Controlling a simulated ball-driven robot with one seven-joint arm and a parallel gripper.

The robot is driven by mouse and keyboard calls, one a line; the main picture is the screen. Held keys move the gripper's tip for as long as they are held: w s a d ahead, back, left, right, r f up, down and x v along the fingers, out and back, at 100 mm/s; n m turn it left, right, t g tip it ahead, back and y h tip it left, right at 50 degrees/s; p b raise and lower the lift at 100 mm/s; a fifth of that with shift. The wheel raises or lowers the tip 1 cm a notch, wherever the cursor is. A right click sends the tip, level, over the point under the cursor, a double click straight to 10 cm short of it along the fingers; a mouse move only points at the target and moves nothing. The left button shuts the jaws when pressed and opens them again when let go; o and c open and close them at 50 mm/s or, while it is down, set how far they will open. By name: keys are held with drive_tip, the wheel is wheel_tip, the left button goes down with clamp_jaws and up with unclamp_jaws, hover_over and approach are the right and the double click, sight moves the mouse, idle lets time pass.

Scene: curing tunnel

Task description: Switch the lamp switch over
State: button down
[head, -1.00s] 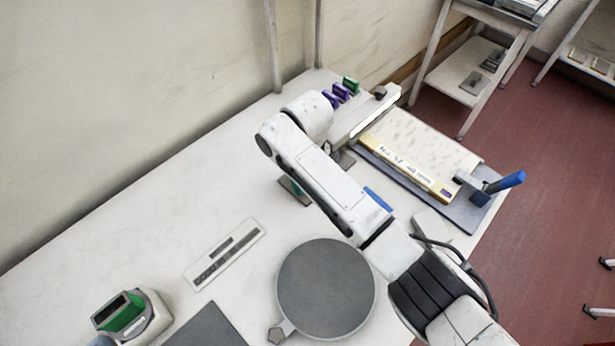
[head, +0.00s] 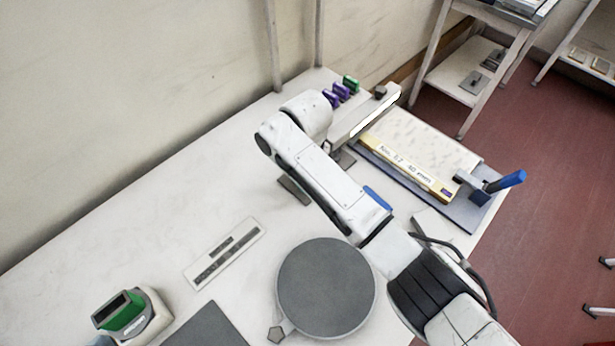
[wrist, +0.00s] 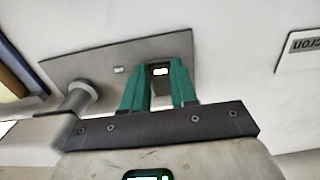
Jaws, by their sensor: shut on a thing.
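The lamp switch is on a grey plate (wrist: 95,66) that lies on the white bench; part of the plate also shows in the head view (head: 294,190), left of my forearm. In the wrist view my gripper (wrist: 160,74) has its green fingers over the plate, shut on the small switch part (wrist: 160,70), which shows pale between the fingertips. The fingers hide most of the switch, so I cannot tell which way it stands. A small pale square (wrist: 118,70) sits on the plate. In the head view my arm hides the gripper. The long lamp-like bar (head: 375,117) has a bright white strip.
A grey round disc (head: 325,290) lies near my arm. A board with a yellow bar (head: 408,168) and a blue-handled clamp (head: 505,183) are at right. The left of the bench has free room.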

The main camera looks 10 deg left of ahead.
drive_tip(key=shift+w+a+f+g+h+b, duration=0.1)
drive_tip(key=shift+w+a+g+h+b, duration=0.15)
drive_tip(key=shift+g+h+b, duration=0.6)
drive_tip(key=shift+r+h+b, duration=0.25)
drive_tip(key=shift+h+b, duration=0.1)
drive_tip(key=shift+b, duration=0.4)
drive_tip(key=c, duration=0.9)
unclamp_jaws()
drive_tip(key=shift+a+r, duration=0.1)
drive_tip(key=p+v, duration=0.1)
drive_tip(key=v, duration=0.9)
drive_tip(key=shift+w+r, duration=0.1)
drive_tip(key=shift+r, duration=0.2)
